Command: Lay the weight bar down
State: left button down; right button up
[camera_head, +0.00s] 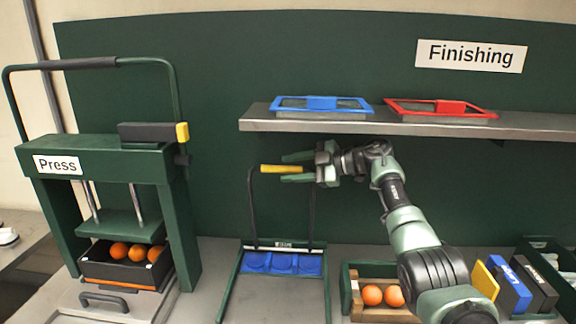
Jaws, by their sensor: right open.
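The weight bar stands upright over a green frame (326,283); its two dark arms rise from the frame's back, and a yellow grip (281,169) shows at its top. A blue tray with round shapes (283,263) sits in the frame. My right gripper (291,168) comes in from the right at the bar's top. Its green fingers are apart, one above and one below the yellow grip. I cannot tell whether they touch it. The bar's top right part is hidden behind the gripper. My left gripper is not in view.
A shelf (420,123) with a blue frame (321,104) and a red frame (440,108) runs above my right arm. A green press (95,158) with oranges in a box stands left. A crate with oranges (383,295) and several upright blocks (512,284) stand right.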

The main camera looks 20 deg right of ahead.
jog(key=shift+w+a+f, duration=0.15)
jog(key=shift+w+a, duration=0.15)
jog(key=shift+a, duration=0.05)
jog(key=shift+c, duration=0.2)
grip_shut()
dwell(1.1)
